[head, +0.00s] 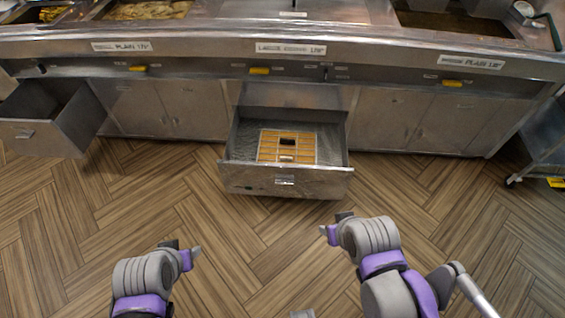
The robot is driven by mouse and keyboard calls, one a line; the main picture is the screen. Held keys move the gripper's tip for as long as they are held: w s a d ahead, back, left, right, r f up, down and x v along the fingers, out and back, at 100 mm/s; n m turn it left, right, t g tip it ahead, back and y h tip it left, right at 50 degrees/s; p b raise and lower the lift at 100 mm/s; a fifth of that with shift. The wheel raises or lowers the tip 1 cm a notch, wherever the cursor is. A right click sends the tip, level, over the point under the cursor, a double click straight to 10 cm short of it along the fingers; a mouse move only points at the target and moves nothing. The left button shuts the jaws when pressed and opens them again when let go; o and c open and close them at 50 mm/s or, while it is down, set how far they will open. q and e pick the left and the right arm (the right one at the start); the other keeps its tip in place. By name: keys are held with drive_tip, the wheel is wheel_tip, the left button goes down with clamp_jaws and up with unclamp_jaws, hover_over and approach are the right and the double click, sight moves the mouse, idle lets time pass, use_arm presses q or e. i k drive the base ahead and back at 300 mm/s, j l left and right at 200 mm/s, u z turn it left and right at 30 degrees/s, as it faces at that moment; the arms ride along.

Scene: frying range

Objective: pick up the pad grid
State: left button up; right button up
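The pad grid (287,137) appears to be the flat orange-tan panel with a pale frame and a dark square opening. It lies inside the open middle drawer (260,181) under the frying range. My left gripper (183,247) is low at the left centre, above the floor and short of the drawer. My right gripper (332,224) is to the right, also short of the drawer. Both grippers are apart from the pad grid. Their fingers are small and seen from behind, so I cannot tell their opening.
Another drawer (52,133) stands open at the far left. The steel range (220,48) runs across the back with yellow handles and closed cabinet doors (400,118). A wheeled metal cart (545,140) stands at the right edge. The wood floor (240,235) before the middle drawer is clear.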

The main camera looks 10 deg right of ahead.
sight(282, 140)
drive_tip(key=i+l+u, duration=0.15)
drive_tip(key=i, duration=0.4)
drive_tip(key=i+l+u, duration=0.1)
drive_tip(key=i+l, duration=0.2)
drive_tip(key=i, duration=0.2)
drive_tip(key=i+l+u, duration=0.15)
drive_tip(key=i+l, duration=0.15)
drive_tip(key=i, duration=0.2)
